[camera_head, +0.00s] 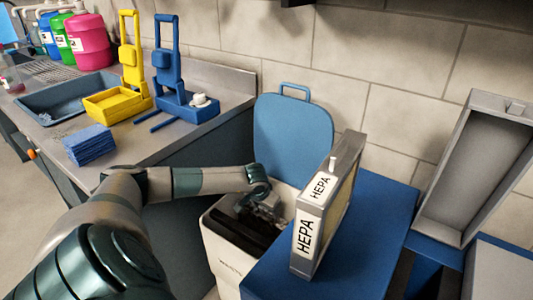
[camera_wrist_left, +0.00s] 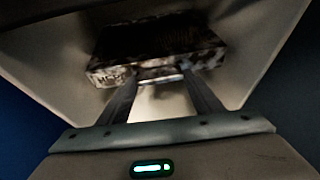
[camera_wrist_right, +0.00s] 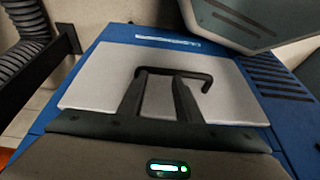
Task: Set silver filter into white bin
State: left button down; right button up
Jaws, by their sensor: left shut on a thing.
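My left gripper (camera_wrist_left: 160,78) is shut on a dark, mottled, dirty silver filter (camera_wrist_left: 150,50), gripping its near side. It holds the filter within pale walls, in the mouth of the white bin (camera_head: 222,270), also seen in the left wrist view (camera_wrist_left: 262,60). In the head view my left gripper (camera_head: 258,205) is at the opening, and the dark filter shows only partly below it. Whether the filter touches the bin floor is hidden. My right gripper (camera_wrist_right: 162,78) has its fingers apart at a black handle (camera_wrist_right: 190,74) on a grey panel.
The bin's blue lid (camera_head: 292,132) stands open behind. A clean silver-framed HEPA filter (camera_head: 312,225) stands upright on a blue cabinet (camera_head: 365,240) right beside the bin. An open grey cover (camera_head: 480,160) is farther right. The counter at left holds a sink, yellow and blue stands and blue cloths.

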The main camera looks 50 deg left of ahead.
pick_arm(q)
jog(key=shift+f, duration=0.45)
pick_arm(e)
jog(key=shift+w+a+t, duration=0.1)
jog(key=shift+a+t, duration=0.3)
jog(key=shift+a, duration=0.2)
jog(key=shift+r, duration=0.1)
jog(key=shift+w, duration=0.15)
pick_arm(q)
jog(key=c, duration=0.9)
grip_release()
jog(key=o, duration=0.4)
pick_arm(e)
jog(key=shift+w+d, duration=0.2)
